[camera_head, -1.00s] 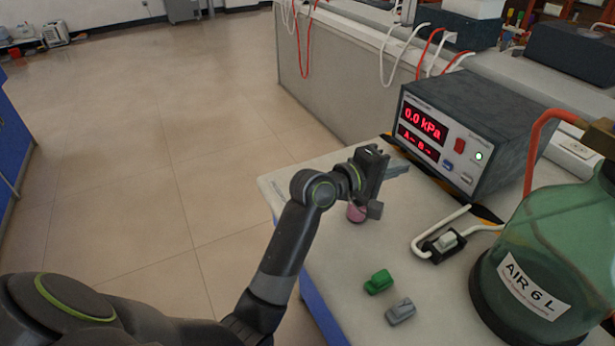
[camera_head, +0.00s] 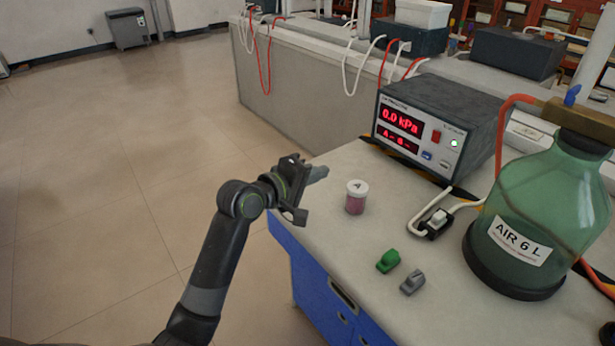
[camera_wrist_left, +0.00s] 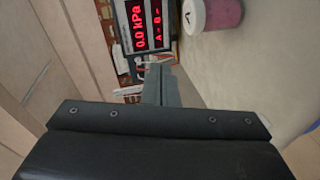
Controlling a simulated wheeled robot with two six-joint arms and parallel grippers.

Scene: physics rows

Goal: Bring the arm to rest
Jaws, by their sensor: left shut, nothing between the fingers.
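My left gripper (camera_head: 318,174) is shut and empty. In the head view it is raised near the left edge of the bench (camera_head: 340,236), to the left of a small jar (camera_head: 356,198) with a white lid marked A and pink contents. The gripper and the jar are apart. In the left wrist view the closed fingers (camera_wrist_left: 162,84) point toward the pressure meter, and the jar (camera_wrist_left: 222,14) shows at the top right. My right gripper is in neither view.
The pressure meter (camera_head: 437,125) reads 0.0 kPa. A green glass bottle (camera_head: 545,200) labelled AIR 6 L stands at the right. A green clip (camera_head: 388,261), a grey clip (camera_head: 412,282) and a white tube with a black valve (camera_head: 436,224) lie on the bench. Open floor is at the left.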

